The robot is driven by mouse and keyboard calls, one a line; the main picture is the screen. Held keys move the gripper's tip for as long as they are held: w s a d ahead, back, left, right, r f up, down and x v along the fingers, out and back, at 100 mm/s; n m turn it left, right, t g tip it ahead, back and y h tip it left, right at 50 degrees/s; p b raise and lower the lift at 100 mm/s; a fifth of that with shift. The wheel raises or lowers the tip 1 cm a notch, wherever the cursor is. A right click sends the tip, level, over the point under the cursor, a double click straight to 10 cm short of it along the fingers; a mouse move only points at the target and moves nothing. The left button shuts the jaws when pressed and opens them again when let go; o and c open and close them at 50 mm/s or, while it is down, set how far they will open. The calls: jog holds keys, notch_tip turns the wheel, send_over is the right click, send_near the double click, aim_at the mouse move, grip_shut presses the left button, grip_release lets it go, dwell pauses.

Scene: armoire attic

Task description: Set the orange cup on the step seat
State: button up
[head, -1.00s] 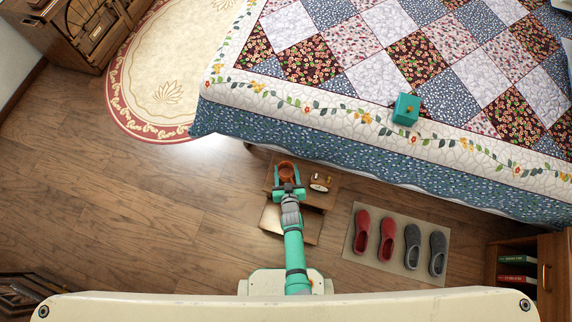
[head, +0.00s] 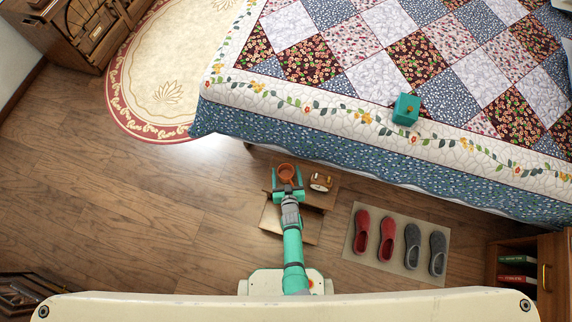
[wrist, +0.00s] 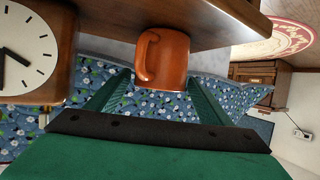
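The orange cup (head: 287,171) stands upright on the upper level of a small wooden step piece by the bed. Its handle shows on the left side of the cup in the wrist view (wrist: 165,60), where the scene appears upside down. My gripper (head: 288,178) is open, with one teal finger on each side of the cup. In the wrist view the fingers show gaps to the cup, and it does not look clamped. The lower step (head: 275,224) of the wooden piece is bare where it shows, partly hidden by my arm.
A wooden clock (head: 320,182) stands close to the right of the cup. The quilted bed (head: 400,150) rises just behind. Red and grey slippers lie on a mat (head: 400,210) at right, beside a bookshelf (head: 520,262). The floor at left is clear.

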jog(key=a+v, duration=0.1)
jog(key=v, duration=1.1)
jog(key=s+d+r+t, duration=0.1)
jog(key=s+r, duration=0.6)
jog(key=r, duration=0.2)
jog(key=s+r, duration=0.7)
jog(key=r, duration=0.3)
jog(key=s+r, duration=0.2)
jog(key=r, duration=0.8)
jog(key=s+a+r+m+t+h, duration=0.1)
jog(key=s+r, duration=0.2)
jog(key=r, duration=0.7)
jog(key=shift+a, duration=0.3)
